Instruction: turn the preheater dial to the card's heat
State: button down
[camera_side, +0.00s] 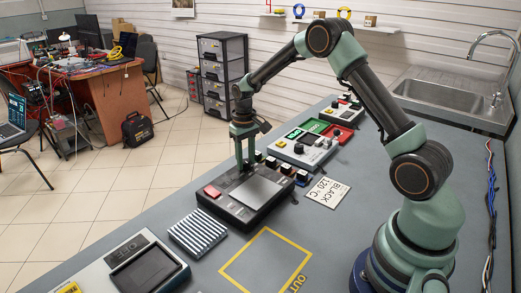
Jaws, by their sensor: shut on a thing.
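The preheater (228,209) is a black box with a grey plate on top and a red pad at its left corner. My gripper (246,169) points straight down at the preheater's back edge and is shut on the dial there. The fingers hide the dial, so its setting cannot be read. The white card (327,191) lies flat on the bench to the right of the preheater and reads "BLACK" and "120 °C".
Several small dark blocks with coloured tops (286,169) stand close behind the preheater. A white control unit (303,150) is farther back. A ribbed silver block (197,233) and a grey device (134,271) lie in front. The yellow outlined area (232,262) is empty.

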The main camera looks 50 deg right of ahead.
aim_at(246, 161)
jog(key=shift+w+d+r, duration=0.1)
jog(key=shift+w+d, duration=0.05)
jog(key=shift+d, duration=0.05)
jog(key=shift+c, duration=2.3)
grip_release()
jog(key=shift+a, duration=0.1)
notch_tip(246, 161, up, 12)
